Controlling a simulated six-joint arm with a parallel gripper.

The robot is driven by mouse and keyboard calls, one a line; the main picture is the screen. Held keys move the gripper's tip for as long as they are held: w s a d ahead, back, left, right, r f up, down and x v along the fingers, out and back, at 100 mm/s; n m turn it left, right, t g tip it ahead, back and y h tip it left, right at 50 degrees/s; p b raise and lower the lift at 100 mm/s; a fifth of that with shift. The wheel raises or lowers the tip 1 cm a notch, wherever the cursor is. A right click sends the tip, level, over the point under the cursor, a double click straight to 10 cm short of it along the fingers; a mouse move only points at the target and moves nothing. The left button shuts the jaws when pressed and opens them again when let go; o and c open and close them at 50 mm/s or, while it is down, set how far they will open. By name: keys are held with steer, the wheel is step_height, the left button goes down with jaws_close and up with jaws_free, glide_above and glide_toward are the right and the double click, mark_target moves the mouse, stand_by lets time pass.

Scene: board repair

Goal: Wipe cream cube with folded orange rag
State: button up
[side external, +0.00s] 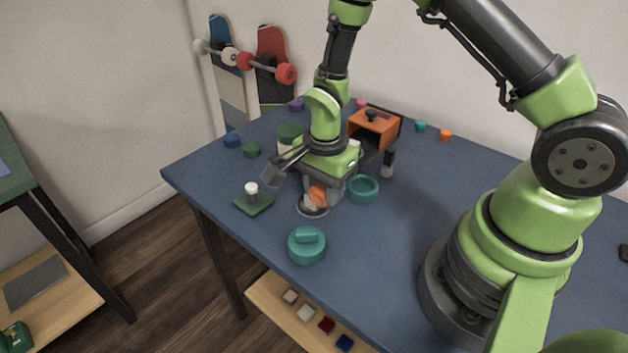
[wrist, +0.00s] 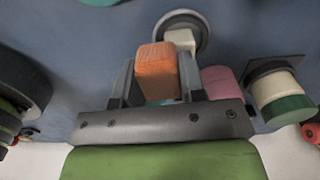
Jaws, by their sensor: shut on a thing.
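My gripper (wrist: 157,78) is shut on the folded orange rag (wrist: 155,66), a small block held between the two fingers. The rag also shows in the side external view (side external: 318,193), low over the table. The cream cube (wrist: 181,40) sits in a round grey dish (wrist: 205,28), just beyond and to the right of the rag in the wrist view. In the side external view the cube (side external: 309,204) is just below the rag, in the dish (side external: 314,214). I cannot tell whether rag and cube touch. My gripper hides part of the dish area.
A teal bowl (side external: 362,190) stands close to the right of my gripper. A teal lidded jar (side external: 307,247) is in front. A green pad with a white-topped piece (side external: 252,189) lies left. An orange box (side external: 374,127) stands behind. The table's front left edge is near.

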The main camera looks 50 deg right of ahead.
steer(key=shift+r, duration=4.05)
